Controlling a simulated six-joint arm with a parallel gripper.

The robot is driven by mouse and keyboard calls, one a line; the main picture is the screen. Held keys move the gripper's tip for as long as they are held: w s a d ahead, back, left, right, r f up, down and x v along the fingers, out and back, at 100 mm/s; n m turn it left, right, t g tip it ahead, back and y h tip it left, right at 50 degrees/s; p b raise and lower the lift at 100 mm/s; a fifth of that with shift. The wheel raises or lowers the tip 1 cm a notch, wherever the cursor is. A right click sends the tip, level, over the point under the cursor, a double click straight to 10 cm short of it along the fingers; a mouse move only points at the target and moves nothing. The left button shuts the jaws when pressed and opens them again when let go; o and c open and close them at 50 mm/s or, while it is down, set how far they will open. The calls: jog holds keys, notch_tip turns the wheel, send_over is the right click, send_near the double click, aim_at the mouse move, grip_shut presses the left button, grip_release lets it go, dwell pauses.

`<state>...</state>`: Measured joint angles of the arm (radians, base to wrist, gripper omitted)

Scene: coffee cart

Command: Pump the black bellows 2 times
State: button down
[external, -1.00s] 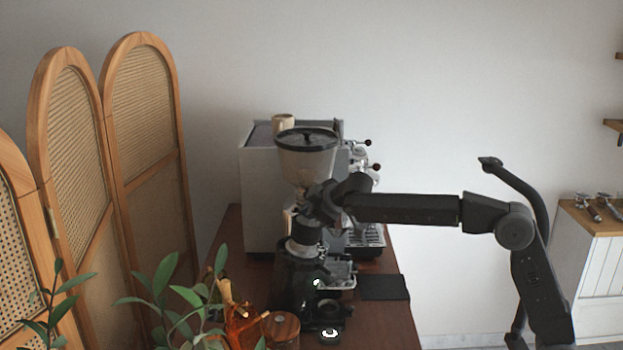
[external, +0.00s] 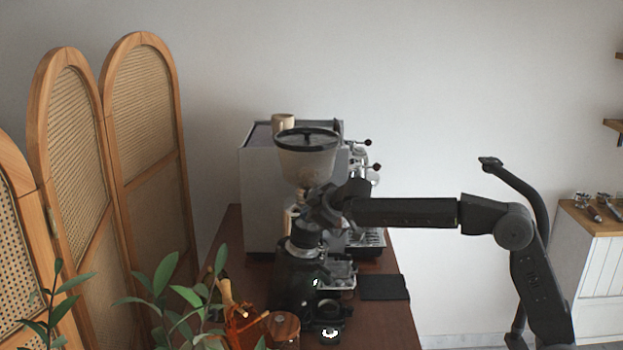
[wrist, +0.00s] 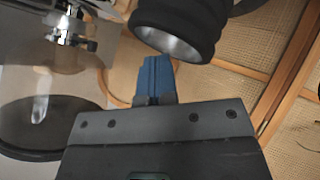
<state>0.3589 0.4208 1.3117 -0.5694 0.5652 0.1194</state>
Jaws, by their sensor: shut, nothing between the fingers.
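The black bellows (external: 306,235) sits on top of the dark grinder (external: 300,283) on the wooden counter. In the wrist view the bellows (wrist: 182,22) is a black, ribbed round body with a grey, hollow-looking end, at the top of the picture. My gripper (external: 312,218) is above the bellows in the external view. In the wrist view its blue fingers (wrist: 155,68) are together, with nothing between them, and their tips appear close to the bellows. I cannot tell whether they touch it. The arm partly hides the space just above the bellows.
A clear hopper (external: 306,160) with a dark lid rises just behind my gripper. A white espresso machine (external: 258,195) stands behind it. A black mat (external: 384,288) lies right of the grinder. A wooden-lidded jar (external: 283,328) and a plant (external: 170,290) are in front.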

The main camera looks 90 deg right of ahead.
jog(key=shift+f, duration=0.25)
jog(key=shift+r, duration=0.15)
jog(key=shift+s+r, duration=0.15)
jog(key=shift+r, duration=0.5)
jog(key=shift+s+r, duration=0.15)
jog(key=shift+r, duration=0.5)
jog(key=r, duration=0.2)
jog(key=s+r, duration=0.1)
jog(key=r, duration=0.2)
dwell(0.6)
